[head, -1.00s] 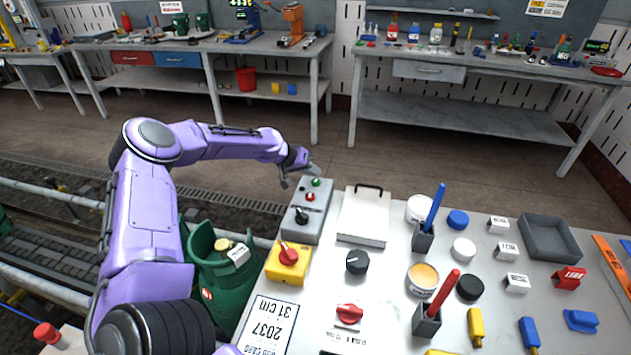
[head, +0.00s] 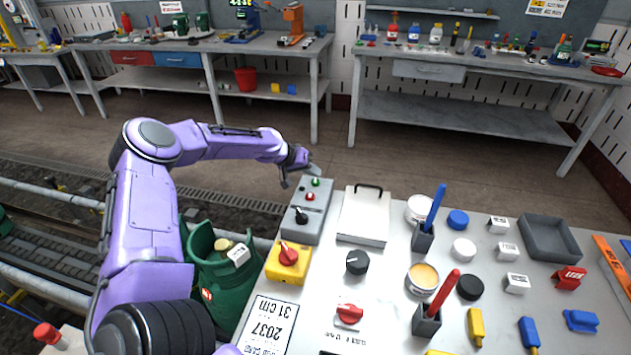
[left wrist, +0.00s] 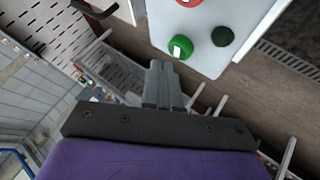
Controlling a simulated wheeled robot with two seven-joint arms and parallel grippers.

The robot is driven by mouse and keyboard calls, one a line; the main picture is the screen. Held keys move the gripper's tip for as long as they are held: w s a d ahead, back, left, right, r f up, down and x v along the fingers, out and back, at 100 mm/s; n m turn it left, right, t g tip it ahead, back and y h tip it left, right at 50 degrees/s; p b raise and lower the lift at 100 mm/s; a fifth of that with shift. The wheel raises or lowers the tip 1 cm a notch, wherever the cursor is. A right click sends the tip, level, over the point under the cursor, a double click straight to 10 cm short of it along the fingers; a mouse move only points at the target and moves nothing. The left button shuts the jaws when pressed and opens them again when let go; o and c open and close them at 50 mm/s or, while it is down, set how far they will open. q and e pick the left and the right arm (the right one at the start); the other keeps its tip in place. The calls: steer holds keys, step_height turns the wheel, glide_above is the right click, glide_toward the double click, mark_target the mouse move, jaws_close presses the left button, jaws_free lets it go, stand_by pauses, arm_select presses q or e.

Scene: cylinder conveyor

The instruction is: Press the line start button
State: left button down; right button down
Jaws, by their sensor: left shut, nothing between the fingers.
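A grey control box (head: 308,212) stands at the back left edge of the bench. On it are a green button (head: 316,182), a red button (head: 310,196) and a black knob (head: 301,215). My left gripper (head: 314,169) is shut and empty, just behind the green button. In the left wrist view the shut fingers (left wrist: 160,78) lie close to a bright green button (left wrist: 198,46) with a white mark; I cannot tell whether they touch it. My right gripper is not in view.
A yellow box with a red knob (head: 288,255) sits in front of the control box. A white case with a black handle (head: 364,216) stands to its right. A green gas cylinder (head: 222,280) stands left of the bench, below my arm.

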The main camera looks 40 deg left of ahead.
mark_target(312, 181)
arm_select(q)
steer(key=shift+f+b, duration=0.35)
steer(key=shift+f, duration=0.1)
steer(key=shift+f+b, duration=0.45)
steer(key=shift+f, duration=0.05)
stand_by(0.5)
steer(key=shift+r, duration=0.15)
steer(key=shift+r+p, duration=0.75)
steer(key=shift+p, duration=0.1)
step_height(312, 181, up, 5)
steer(key=p, duration=0.4)
steer(key=shift+r+p, duration=0.1)
steer(key=shift+p, duration=0.25)
steer(key=shift+s, duration=0.1)
